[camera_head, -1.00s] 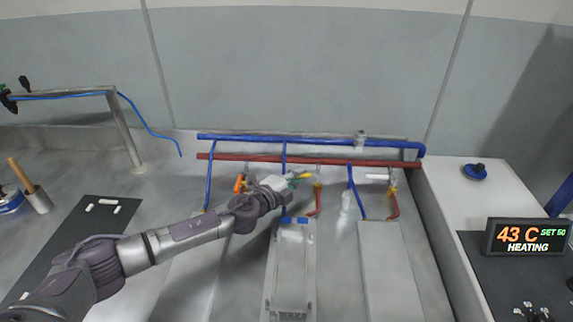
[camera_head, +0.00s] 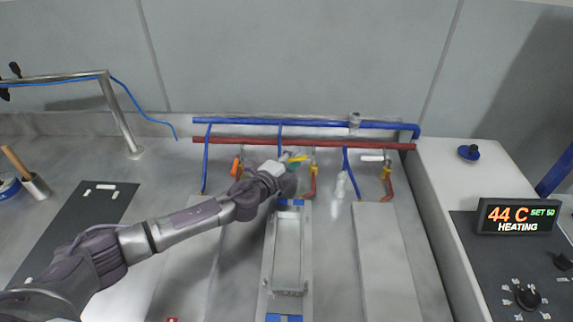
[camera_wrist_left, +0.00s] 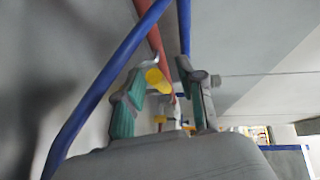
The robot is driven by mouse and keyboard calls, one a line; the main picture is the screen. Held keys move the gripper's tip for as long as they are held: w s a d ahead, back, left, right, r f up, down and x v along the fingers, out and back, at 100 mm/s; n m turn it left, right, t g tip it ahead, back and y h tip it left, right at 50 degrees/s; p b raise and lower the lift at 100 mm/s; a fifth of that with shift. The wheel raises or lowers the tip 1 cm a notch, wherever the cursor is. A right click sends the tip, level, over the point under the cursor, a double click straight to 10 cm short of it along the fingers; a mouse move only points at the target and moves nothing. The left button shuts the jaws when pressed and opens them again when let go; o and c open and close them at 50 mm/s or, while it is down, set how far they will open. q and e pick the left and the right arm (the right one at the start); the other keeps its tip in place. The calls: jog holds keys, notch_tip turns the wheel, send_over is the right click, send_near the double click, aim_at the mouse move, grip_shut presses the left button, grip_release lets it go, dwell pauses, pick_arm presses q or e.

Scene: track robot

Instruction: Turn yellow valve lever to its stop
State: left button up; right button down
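The yellow valve lever (camera_head: 297,159) sits on the middle valve, below the red pipe. My left gripper (camera_head: 291,165) is at this lever, reaching in from the left. In the left wrist view the yellow lever (camera_wrist_left: 154,79) shows between the two fingers of my left gripper (camera_wrist_left: 168,66), close to the left-hand finger. The fingers stand apart, so the gripper is open around the lever; I cannot tell whether a finger touches it. The gripper hides part of the valve in the head view. My right gripper is not in view.
Blue (camera_head: 300,123) and red pipes (camera_head: 330,143) run along the back. An orange lever (camera_head: 235,167) is to the left and a white lever (camera_head: 372,158) to the right. A grey tray frame (camera_head: 287,250) lies in front. A display (camera_head: 519,215) reads 44 C, heating.

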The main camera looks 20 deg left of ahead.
pick_arm(q)
jog(key=v, duration=1.1)
jog(key=shift+s+a, duration=0.2)
jog(key=shift+s, duration=0.15)
